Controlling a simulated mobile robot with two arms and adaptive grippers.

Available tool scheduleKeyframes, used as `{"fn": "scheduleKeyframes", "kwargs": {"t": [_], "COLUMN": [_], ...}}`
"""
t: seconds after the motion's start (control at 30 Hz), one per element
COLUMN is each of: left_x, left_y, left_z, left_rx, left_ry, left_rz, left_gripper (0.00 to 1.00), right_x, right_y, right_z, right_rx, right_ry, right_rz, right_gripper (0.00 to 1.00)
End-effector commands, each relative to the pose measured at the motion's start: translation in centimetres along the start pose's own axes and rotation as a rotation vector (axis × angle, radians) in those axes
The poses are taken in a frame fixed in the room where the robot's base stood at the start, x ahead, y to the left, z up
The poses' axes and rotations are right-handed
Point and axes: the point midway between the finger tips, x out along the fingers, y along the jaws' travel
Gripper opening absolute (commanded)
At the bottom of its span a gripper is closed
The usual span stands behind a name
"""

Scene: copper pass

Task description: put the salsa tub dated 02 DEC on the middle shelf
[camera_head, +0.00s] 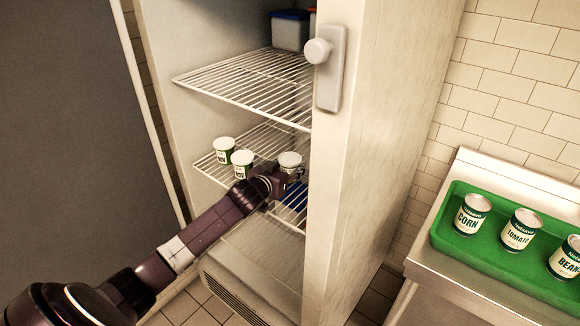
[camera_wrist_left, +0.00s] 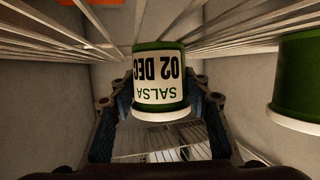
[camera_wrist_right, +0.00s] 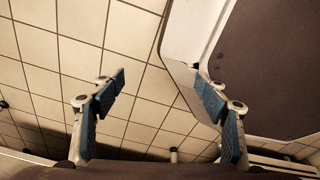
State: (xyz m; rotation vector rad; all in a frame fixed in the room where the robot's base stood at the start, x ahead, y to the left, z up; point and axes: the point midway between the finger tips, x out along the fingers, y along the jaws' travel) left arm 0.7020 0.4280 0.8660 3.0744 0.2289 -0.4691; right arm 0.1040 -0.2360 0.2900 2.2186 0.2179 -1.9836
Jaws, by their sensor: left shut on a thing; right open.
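The salsa tub dated 02 DEC (camera_wrist_left: 160,82), with a white label, green band and white lid, is between the fingers of my left gripper (camera_wrist_left: 160,103) in the left wrist view, its print upside down. In the head view my left gripper (camera_head: 281,178) is inside the open fridge, shut on this tub (camera_head: 290,160), at the level of the lower wire shelf (camera_head: 262,137). I cannot tell whether its base touches the wires. An upper wire shelf (camera_head: 245,88) is above. My right gripper (camera_wrist_right: 160,88) is open and empty over tiled floor.
Two similar tubs, one farther left (camera_head: 224,151) and one nearer (camera_head: 242,164), stand left of the held tub. A blue-lidded container (camera_head: 290,30) is on the upper shelf. The fridge door or side (camera_head: 375,150) stands right. A green tray (camera_head: 450,240) holds cans.

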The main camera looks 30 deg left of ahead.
Motion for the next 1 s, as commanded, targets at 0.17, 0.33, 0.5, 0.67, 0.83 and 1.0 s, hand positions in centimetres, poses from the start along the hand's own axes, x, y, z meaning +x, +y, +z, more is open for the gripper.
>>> {"fn": "scheduleKeyframes", "kwargs": {"t": [0.17,0.33,0.5,0.67,0.83,1.0], "left_x": [0.0,0.0,0.0,-0.5,-2.7,-6.0], "left_y": [0.0,0.0,0.0,0.0,0.0,0.0], "left_z": [0.1,0.1,0.1,0.0,0.0,0.1], "left_rx": [0.000,0.000,0.000,0.000,0.001,0.001], "left_ry": [0.000,0.000,0.000,0.000,0.000,-0.001], "left_rz": [0.000,0.000,0.000,0.000,0.001,0.002], "left_gripper": [0.50,0.61,0.61,0.61,0.61,0.61], "right_x": [0.0,0.0,0.0,-0.1,-0.1,-0.1], "right_y": [-0.6,-0.8,-0.8,-0.8,-0.5,-0.3], "right_z": [0.9,1.8,1.8,1.6,1.4,1.3], "right_rx": [0.002,0.002,0.001,0.001,0.000,-0.001], "right_ry": [-0.014,-0.027,-0.027,-0.025,-0.022,-0.020], "right_rz": [-0.007,-0.009,-0.009,-0.009,-0.006,-0.003], "right_gripper": [0.68,0.68,0.68,0.68,0.68,0.68]}}
